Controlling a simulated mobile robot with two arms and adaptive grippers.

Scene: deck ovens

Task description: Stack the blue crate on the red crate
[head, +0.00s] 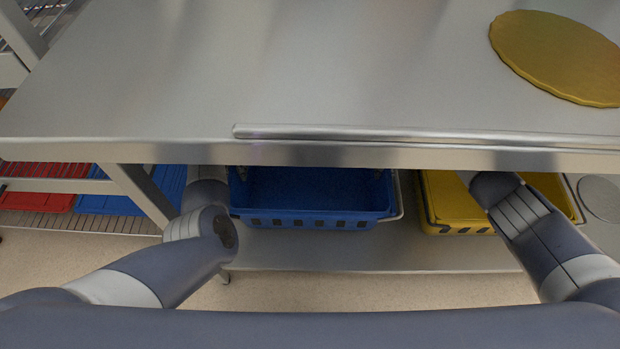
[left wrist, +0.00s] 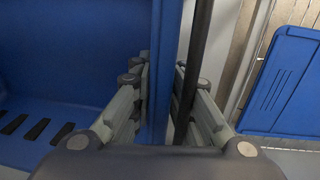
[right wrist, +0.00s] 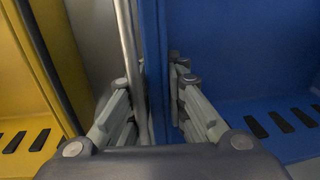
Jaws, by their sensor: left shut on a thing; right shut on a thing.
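The blue crate (head: 310,188) is under the steel worktop, over the lower shelf; its open top faces up and its far part is hidden by the worktop. My left gripper (left wrist: 163,85) is shut on the crate's left side wall, with a dark handle bar also between the fingers. My right gripper (right wrist: 156,85) is shut on the right side wall, with a metal handle bar beside it. The worktop hides both grippers' fingers in the head view. I cannot tell whether the crate touches the shelf. No red crate is clearly seen.
A yellow crate (head: 455,225) stands close to the right, behind my right arm. Flat red (head: 42,170) and blue (head: 112,205) pieces lie on the rack at left. The worktop (head: 330,70) overhangs the crate; a golden disc (head: 560,57) lies on it. The lower shelf (head: 370,252) is bare in front.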

